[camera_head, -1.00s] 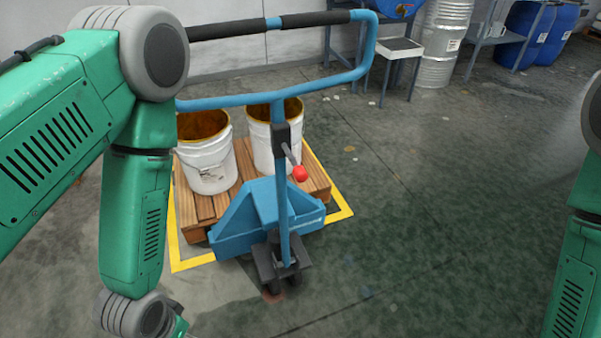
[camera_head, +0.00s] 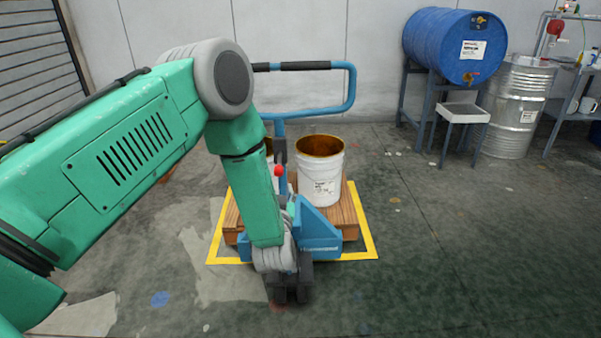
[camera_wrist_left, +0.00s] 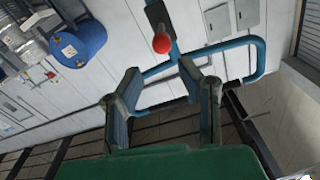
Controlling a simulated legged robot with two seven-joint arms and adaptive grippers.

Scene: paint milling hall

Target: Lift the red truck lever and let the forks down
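The red knob of the truck lever (camera_head: 279,170) shows on the upright tiller of the blue pallet truck (camera_head: 322,232), just right of my left forearm. In the left wrist view the red knob (camera_wrist_left: 161,43) is beyond the fingertips, in line with the gap between them. My left gripper (camera_wrist_left: 163,78) is open and empty, apart from the knob. The truck's handle loop (camera_head: 351,92) stands upright. The forks are hidden under the wooden pallet (camera_head: 350,215). My right gripper is out of view.
A white bucket (camera_head: 320,180) stands on the pallet; a second is mostly hidden behind my arm. A yellow floor outline (camera_head: 369,235) surrounds the pallet. A blue drum (camera_head: 450,42) on a stand and a metal drum (camera_head: 520,108) stand at back right. Floor at right is clear.

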